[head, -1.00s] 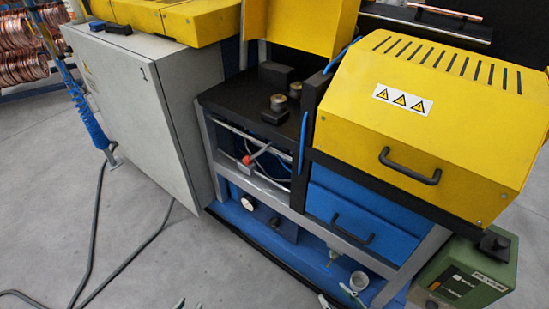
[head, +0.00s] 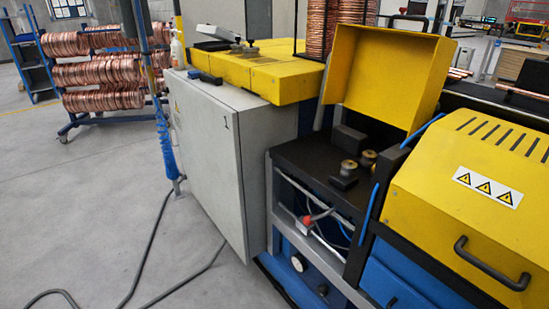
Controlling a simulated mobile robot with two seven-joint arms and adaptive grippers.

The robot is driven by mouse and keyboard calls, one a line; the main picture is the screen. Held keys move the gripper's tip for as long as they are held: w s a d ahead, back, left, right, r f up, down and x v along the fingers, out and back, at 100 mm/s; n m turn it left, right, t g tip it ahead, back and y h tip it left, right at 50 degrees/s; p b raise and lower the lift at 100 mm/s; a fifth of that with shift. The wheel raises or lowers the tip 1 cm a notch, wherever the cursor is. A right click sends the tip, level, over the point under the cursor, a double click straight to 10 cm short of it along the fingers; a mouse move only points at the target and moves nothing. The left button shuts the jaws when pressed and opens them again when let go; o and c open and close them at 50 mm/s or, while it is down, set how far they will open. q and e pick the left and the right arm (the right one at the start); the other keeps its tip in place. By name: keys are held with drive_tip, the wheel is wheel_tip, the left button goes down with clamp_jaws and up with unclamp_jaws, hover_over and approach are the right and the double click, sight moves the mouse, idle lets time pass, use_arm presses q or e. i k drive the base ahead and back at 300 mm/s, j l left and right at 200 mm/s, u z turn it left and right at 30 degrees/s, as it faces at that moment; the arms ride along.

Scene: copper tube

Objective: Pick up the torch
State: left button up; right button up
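I cannot make out a torch for certain. A small dark elongated object (head: 206,77) lies on top of the grey cabinet, against the yellow housing; it is too small to tell what it is. Neither of my grippers is in the head view.
The grey cabinet (head: 205,150) stands beside a machine with a raised yellow cover (head: 390,70) and a closed yellow hood (head: 475,175). A rack of copper coils (head: 100,72) stands at the back left. A cable lies on the otherwise clear floor (head: 90,210) at left.

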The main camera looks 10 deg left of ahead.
sight(218, 81)
drive_tip(key=j+z, duration=0.1)
drive_tip(key=z, duration=0.55)
drive_tip(key=j+z, duration=0.75)
drive_tip(key=j, duration=0.2)
drive_tip(key=k+j+z, duration=0.1)
drive_tip(key=j+z, duration=0.25)
drive_tip(key=j, duration=0.65)
drive_tip(key=k+j, duration=0.1)
drive_tip(key=j, duration=0.7)
drive_tip(key=k+j+z, duration=0.1)
drive_tip(key=j, duration=0.25)
drive_tip(key=k+j, duration=0.15)
drive_tip(key=j, duration=0.25)
drive_tip(key=k+j, duration=0.1)
drive_tip(key=j, duration=0.3)
drive_tip(key=i+z, duration=0.05)
